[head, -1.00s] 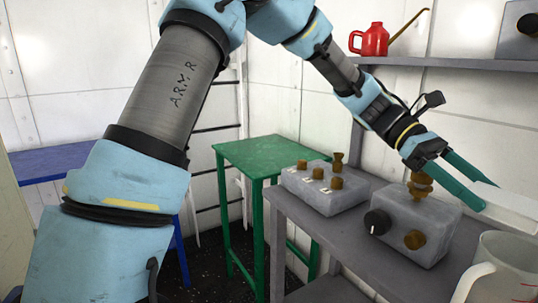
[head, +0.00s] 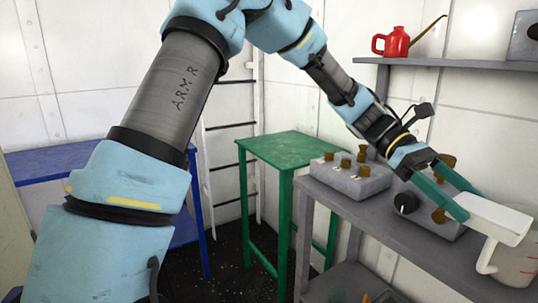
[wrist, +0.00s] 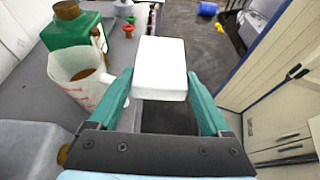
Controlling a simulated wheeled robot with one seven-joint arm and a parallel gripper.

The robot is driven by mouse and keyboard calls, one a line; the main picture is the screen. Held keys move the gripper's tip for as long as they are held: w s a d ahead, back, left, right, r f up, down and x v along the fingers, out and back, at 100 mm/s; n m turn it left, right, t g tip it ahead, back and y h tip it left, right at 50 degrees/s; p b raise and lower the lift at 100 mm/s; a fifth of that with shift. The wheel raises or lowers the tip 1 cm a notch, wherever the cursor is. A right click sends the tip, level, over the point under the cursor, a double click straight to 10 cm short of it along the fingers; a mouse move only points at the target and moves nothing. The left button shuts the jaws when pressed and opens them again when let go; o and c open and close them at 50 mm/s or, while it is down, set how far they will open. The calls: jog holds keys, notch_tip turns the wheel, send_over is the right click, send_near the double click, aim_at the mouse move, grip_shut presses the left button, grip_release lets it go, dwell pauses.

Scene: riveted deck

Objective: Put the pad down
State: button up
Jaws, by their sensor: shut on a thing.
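The pad is a white rounded block (head: 494,219) at the right of the head view. It also shows in the wrist view (wrist: 160,68). My gripper (head: 452,190) has teal fingers shut on the pad's near end; in the wrist view the fingers (wrist: 165,92) flank it. The pad is held in the air, near the front edge of the grey bench (head: 375,215). In the wrist view, dark floor shows below the gap between the fingers.
A measuring jug (wrist: 80,75) stands on the bench close to the pad, beside a green container (wrist: 75,30). Grey control boxes with knobs (head: 350,178) occupy the bench's back. A green table (head: 290,150) stands left with a clear top; a blue table (head: 60,160) is farther left.

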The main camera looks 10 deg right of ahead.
jog(key=w+a+f+m+y, duration=0.4)
jog(key=w+a+f+y, duration=0.15)
jog(key=a+f, duration=0.6)
jog(key=w+a+f+m+y, duration=0.5)
jog(key=w+a+f, duration=0.3)
jog(key=a, duration=0.6)
jog(key=w+a+f+m+t+y+p, duration=0.1)
jog(key=w+a+f+m+t+y, duration=0.15)
jog(key=w+a+m+t, duration=0.8)
jog(key=w+a+f+m+t+y+p, duration=0.15)
jog(key=w+a+m+t+y, duration=0.4)
jog(key=a, duration=0.75)
jog(key=w+f+m+t+h, duration=0.5)
jog(key=w+m+t+h, duration=0.1)
jog(key=m+t+h, duration=0.2)
jog(key=shift+w+a+m+t, duration=0.3)
jog(key=shift+m+t, duration=0.1)
jog(key=shift+f, duration=0.1)
